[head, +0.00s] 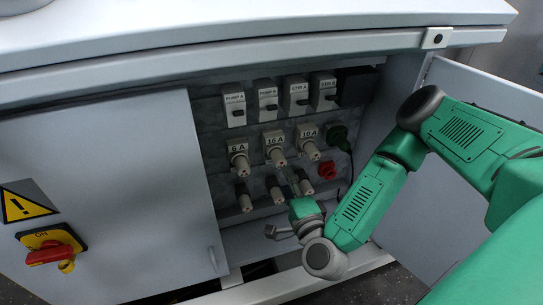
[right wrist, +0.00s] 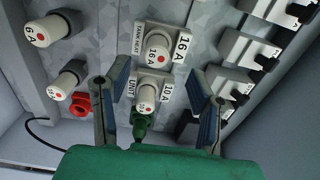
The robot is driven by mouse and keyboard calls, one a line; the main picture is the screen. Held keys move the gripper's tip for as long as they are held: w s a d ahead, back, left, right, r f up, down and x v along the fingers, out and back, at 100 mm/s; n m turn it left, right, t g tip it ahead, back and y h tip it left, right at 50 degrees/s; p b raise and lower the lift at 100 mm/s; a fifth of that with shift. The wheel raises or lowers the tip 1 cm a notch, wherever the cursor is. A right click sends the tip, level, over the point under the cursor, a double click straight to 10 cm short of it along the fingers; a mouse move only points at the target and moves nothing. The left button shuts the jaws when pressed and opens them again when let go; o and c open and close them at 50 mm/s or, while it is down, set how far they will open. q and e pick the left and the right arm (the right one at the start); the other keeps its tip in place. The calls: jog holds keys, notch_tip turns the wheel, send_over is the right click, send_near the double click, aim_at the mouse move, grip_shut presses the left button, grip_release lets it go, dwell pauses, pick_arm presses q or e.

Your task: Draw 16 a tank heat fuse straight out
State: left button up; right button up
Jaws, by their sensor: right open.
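The 16 A fuse (head: 276,153) is a white round cap in a holder marked 16 A, in the middle row of the open cabinet, between the 6 A and 10 A holders. In the right wrist view the 16 A fuse (right wrist: 157,48) sits in its holder beside a heat label, just past my fingertips. My right gripper (head: 291,178) is open and empty below the fuse. Its two fingers (right wrist: 157,72) stand wide apart in the right wrist view, with a 10 A fuse (right wrist: 148,95) showing between them. My left gripper is not in view.
Switches (head: 267,101) line the row above. The 6 A fuse (head: 239,158) and 10 A fuse (head: 309,147) flank closely. A red knob (head: 327,170) and green plug (head: 339,136) are at right. More fuses sit below. The cabinet door (head: 480,100) stands open at right.

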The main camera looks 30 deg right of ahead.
aim_at(281, 165)
jog(key=shift+w+d+f, duration=0.15)
jog(key=shift+d+f, duration=0.1)
jog(key=shift+d, duration=0.55)
jog(key=shift+w+d, duration=0.15)
jog(key=shift+w, duration=0.2)
jog(key=x, duration=0.2)
jog(key=b+x, duration=0.1)
jog(key=x, duration=0.1)
jog(key=a+b+x, duration=0.1)
jog(key=x, duration=0.1)
jog(key=shift+w+r, duration=0.1)
jog(key=shift+w, duration=0.2)
jog(key=shift+w+d, duration=0.45)
jog(key=shift+w, duration=0.25)
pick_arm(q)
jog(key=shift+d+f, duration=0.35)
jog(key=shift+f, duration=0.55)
pick_arm(e)
jog(key=shift+a, duration=0.3)
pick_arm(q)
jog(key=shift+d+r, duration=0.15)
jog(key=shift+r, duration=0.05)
pick_arm(e)
jog(key=shift+d, duration=0.25)
jog(key=shift+a, duration=0.15)
